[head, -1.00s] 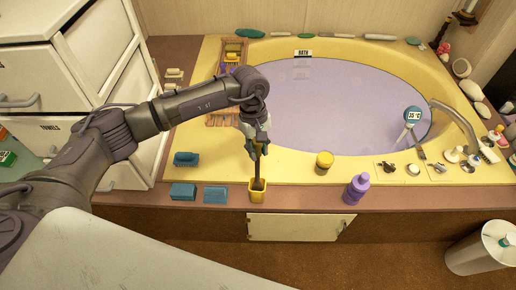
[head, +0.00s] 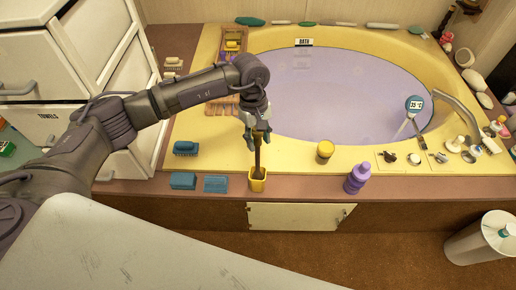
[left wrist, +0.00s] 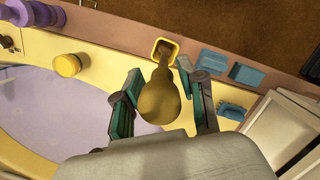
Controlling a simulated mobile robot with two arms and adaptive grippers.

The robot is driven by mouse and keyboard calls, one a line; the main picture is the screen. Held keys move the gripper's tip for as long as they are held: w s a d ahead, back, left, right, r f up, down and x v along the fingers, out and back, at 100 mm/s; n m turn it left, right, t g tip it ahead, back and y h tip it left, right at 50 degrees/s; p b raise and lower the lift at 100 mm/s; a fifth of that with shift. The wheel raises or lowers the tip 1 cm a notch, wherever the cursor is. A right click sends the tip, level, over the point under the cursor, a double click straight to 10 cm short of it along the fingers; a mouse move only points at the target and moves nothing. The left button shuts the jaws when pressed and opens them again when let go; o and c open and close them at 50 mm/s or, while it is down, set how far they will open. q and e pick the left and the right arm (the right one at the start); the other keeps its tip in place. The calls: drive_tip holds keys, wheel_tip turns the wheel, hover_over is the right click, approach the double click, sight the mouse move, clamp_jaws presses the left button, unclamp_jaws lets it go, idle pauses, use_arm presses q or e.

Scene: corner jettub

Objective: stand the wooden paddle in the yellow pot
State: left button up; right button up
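The wooden paddle (head: 257,158) stands nearly upright in the small yellow pot (head: 258,184) on the tub's front ledge. In the left wrist view the paddle's broad end (left wrist: 159,103) points up toward the camera and its narrow end goes down inside the pot's square rim (left wrist: 154,46). My left gripper (head: 257,141) is above the pot, around the paddle's upper end. In the left wrist view its fingers (left wrist: 162,112) are spread, one on each side of the paddle, with visible gaps. The paddle's foot is hidden inside the pot. My right gripper is not in view.
Blue blocks (head: 183,181) lie left of the pot. A yellow-capped jar (head: 325,152) and a purple bottle (head: 357,179) stand to its right. The water-filled tub (head: 335,95) is behind. White drawers (head: 50,80) are at left, a bin (head: 484,240) at right.

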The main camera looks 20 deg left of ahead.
use_arm(q)
drive_tip(key=shift+o, duration=1.1)
drive_tip(key=shift+r, duration=0.1)
wheel_tip(320, 180, up, 12)
drive_tip(key=w+a, duration=0.1)
drive_tip(key=shift+w+a, duration=0.15)
drive_tip(key=shift+a, duration=0.1)
